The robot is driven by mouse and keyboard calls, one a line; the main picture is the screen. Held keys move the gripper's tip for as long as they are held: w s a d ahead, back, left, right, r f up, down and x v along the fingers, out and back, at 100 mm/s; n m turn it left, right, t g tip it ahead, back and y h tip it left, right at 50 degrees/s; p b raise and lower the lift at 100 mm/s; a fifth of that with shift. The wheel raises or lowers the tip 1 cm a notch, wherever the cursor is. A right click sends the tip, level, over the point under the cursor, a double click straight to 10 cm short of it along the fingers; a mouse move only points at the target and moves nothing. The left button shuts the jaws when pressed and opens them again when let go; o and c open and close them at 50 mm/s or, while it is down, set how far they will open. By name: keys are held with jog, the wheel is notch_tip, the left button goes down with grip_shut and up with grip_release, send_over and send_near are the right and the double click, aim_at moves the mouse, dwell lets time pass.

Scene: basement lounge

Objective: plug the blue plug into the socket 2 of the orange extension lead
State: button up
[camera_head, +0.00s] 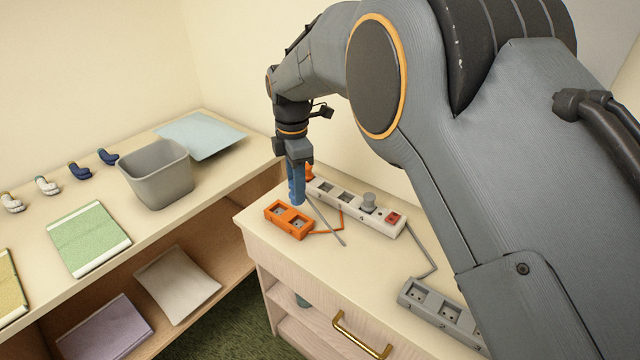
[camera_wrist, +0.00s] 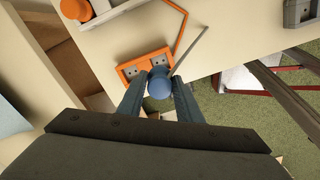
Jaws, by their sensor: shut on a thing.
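The blue plug (camera_wrist: 159,82) is between the fingertips of my gripper (camera_wrist: 160,92), which is shut on it. In the head view the plug (camera_head: 297,193) is upright just behind the orange extension lead (camera_head: 283,226), held by my gripper (camera_head: 297,172). The orange lead (camera_wrist: 124,71) has two sockets and lies on the cabinet top. In the wrist view the plug overlaps the lead's near edge and partly hides its right socket. The plug appears above the lead; its pins are hidden. A thin grey cord (camera_wrist: 193,47) runs from beside the plug.
A white power strip (camera_head: 385,222) with a grey plug (camera_head: 368,201) and an orange plug (camera_head: 309,172) lies behind the lead. A grey strip (camera_head: 430,301) lies at front right.

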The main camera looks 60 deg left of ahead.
jog(key=shift+f, duration=0.15)
dwell(0.3)
jog(key=shift+f+b, duration=2.25)
jog(key=shift+f, duration=1.95)
jog(key=o, duration=1.2)
jog(key=shift+s+r+b, duration=0.1)
jog(key=shift+r+b, duration=1.2)
jog(key=shift+r, duration=2.65)
